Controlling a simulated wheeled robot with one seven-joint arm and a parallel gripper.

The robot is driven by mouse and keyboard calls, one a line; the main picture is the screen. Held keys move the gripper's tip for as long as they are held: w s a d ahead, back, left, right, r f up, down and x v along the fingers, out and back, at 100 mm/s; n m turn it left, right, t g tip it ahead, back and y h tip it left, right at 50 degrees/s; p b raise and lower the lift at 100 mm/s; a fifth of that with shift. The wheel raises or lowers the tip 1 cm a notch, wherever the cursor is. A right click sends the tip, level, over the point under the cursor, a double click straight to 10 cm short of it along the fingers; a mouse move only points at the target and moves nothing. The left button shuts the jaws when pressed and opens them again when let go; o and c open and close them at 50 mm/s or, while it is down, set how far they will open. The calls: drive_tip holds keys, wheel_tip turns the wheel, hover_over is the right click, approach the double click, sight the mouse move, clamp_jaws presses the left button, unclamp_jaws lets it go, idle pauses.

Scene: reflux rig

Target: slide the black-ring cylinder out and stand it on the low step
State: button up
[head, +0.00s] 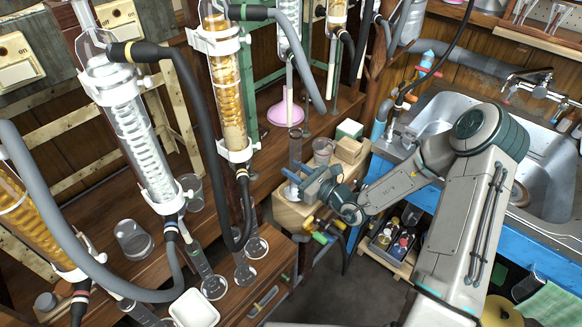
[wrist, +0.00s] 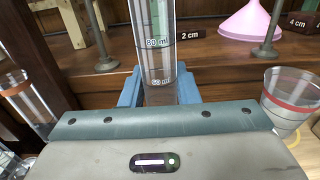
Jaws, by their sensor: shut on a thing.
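My gripper (head: 308,185) is shut on a clear graduated cylinder (head: 295,150), with a blue finger on either side of it. The cylinder looks upright, with a dark band near its top in the head view. In the wrist view the cylinder (wrist: 156,45) shows the 80 ml mark, and my gripper body hides its lower part. Its pale base (head: 289,191) shows over a light wooden block (head: 285,214); I cannot tell whether it touches. A dark wooden ledge with a "2 cm" label (wrist: 190,36) lies behind the cylinder.
A clear cup (head: 323,151) stands close right of the cylinder, also in the wrist view (wrist: 290,95). Small wooden blocks (head: 350,149) and a pink funnel (head: 286,114) are behind. Several cylinders (head: 213,284) stand front left under glass condensers and hoses. A sink (head: 540,165) is right.

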sight(299, 174)
drive_tip(key=shift+p+v, duration=0.6)
drive_tip(key=shift+v, duration=2.95)
